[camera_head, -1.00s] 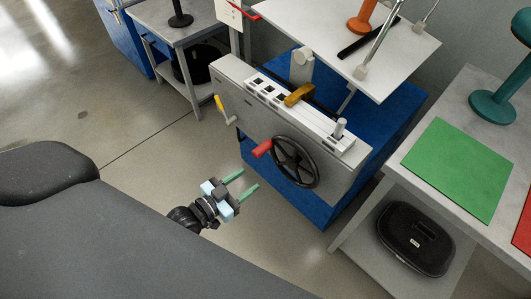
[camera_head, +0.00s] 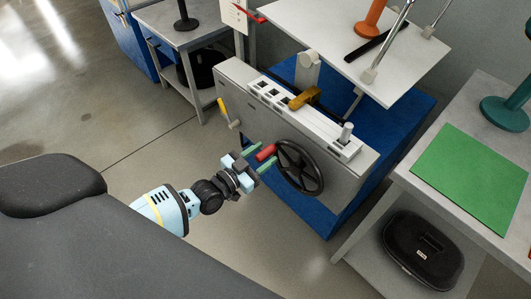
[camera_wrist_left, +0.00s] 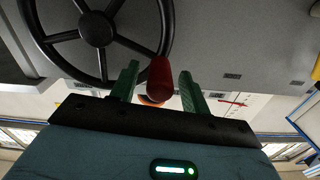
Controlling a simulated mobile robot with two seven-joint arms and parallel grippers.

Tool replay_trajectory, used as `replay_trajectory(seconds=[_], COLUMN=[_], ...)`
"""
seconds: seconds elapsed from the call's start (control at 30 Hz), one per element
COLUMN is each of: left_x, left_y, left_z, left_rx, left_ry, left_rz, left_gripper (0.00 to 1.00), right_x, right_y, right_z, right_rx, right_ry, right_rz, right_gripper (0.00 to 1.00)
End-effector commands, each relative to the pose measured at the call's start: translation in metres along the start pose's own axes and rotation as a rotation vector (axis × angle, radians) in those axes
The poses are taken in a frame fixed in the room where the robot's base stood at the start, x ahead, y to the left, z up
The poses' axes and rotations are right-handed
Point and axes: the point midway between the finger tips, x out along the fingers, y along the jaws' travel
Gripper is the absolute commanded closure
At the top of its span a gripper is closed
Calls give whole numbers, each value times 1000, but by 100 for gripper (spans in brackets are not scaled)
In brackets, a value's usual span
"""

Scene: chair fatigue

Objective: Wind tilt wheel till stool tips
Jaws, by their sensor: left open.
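The black tilt wheel (camera_head: 299,167) is on the front of the grey machine panel (camera_head: 232,80). Its red handle (camera_head: 265,153) sticks out toward me. My left gripper (camera_head: 257,158) is open, with its green fingers either side of the red handle in the head view. In the left wrist view the red handle (camera_wrist_left: 159,78) lies between the green fingertips, with gaps on both sides. The wheel (camera_wrist_left: 96,30) fills the upper left there. I cannot make out a stool in these frames. My right gripper is not in view.
A small yellow-handled crank (camera_head: 226,110) is on the panel left of the wheel. A white shelf (camera_head: 350,50) with an orange stand (camera_head: 371,20) overhangs behind. A bench with a green mat (camera_head: 472,175) stands to the right. Open floor lies in front.

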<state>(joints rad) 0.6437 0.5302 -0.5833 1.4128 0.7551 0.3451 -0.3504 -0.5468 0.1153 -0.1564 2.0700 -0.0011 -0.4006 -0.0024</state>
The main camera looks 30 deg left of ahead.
Motion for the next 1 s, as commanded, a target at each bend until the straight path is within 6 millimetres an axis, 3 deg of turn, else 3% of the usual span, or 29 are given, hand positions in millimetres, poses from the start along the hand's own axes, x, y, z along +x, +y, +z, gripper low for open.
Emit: replay_trajectory(seconds=[0.2, 0.47, 0.83, 1.0], left_x=[14, 15, 14, 14], left_y=[0, 0, 0, 0], left_z=[0, 0, 0, 0], left_rx=[-1, -1, -1, 0], left_ry=[0, 0, 0, 0], left_rz=[0, 0, 0, 0], left_gripper=[54, 54, 100, 100], right_x=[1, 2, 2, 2], right_y=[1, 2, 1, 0], right_z=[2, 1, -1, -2], right_rx=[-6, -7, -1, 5], right_ry=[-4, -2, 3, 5], right_rz=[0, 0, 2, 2], right_gripper=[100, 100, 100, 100])
